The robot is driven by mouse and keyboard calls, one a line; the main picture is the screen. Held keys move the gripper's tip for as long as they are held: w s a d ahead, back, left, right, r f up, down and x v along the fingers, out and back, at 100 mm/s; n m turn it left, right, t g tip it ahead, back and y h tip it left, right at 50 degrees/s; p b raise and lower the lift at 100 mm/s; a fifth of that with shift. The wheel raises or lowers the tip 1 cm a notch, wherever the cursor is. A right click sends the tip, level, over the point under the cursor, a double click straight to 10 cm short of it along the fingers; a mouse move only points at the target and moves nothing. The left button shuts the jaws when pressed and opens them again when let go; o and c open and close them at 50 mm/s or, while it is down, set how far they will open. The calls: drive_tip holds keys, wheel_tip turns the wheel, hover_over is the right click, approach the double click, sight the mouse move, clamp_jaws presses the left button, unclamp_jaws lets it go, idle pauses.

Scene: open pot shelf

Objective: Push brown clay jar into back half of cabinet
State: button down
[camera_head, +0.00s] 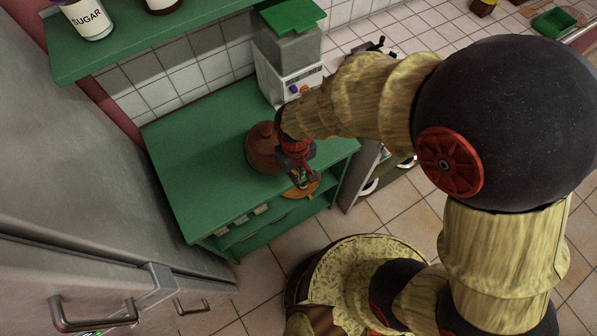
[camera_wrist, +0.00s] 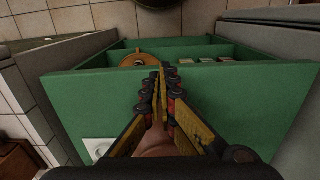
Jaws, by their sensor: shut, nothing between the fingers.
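The brown clay jar (camera_head: 261,150) stands on the green top of the cabinet (camera_head: 190,150), toward its right part in the head view. My gripper (camera_head: 302,180) is shut and empty, just right of the jar, between it and the cabinet's front right edge. It hides part of the jar, and I cannot tell whether they touch. In the wrist view my shut fingers (camera_wrist: 161,78) point over the cabinet top (camera_wrist: 85,100) toward its edge. A brownish surface (camera_wrist: 155,143) shows between the finger bases, probably the jar.
A grey appliance with a green lid (camera_head: 287,55) stands behind the jar. A round orange-brown object (camera_head: 302,189) lies lower in the open shelf and also shows in the wrist view (camera_wrist: 131,61). A steel fridge (camera_head: 90,170) borders the left. The cabinet top left of the jar is clear.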

drive_tip(key=f, duration=0.2)
drive_tip(key=w+a+f+b, duration=0.1)
drive_tip(key=f, duration=0.1)
drive_tip(key=w+f, duration=0.1)
drive_tip(key=f, duration=0.2)
drive_tip(key=shift+a+f+b, duration=0.1)
drive_tip(key=shift+a+b, duration=0.1)
drive_tip(key=shift+b, duration=0.15)
drive_tip(key=shift+w+a, duration=0.4)
drive_tip(key=shift+w, duration=0.35)
drive_tip(key=w+a, duration=0.3)
drive_tip(key=w, duration=0.2)
drive_tip(key=w+a, duration=0.3)
drive_tip(key=w, duration=0.3)
drive_tip(key=w+a, duration=0.4)
drive_tip(key=w, duration=0.1)
drive_tip(key=shift+w, duration=0.25)
drive_tip(key=shift+d, duration=0.1)
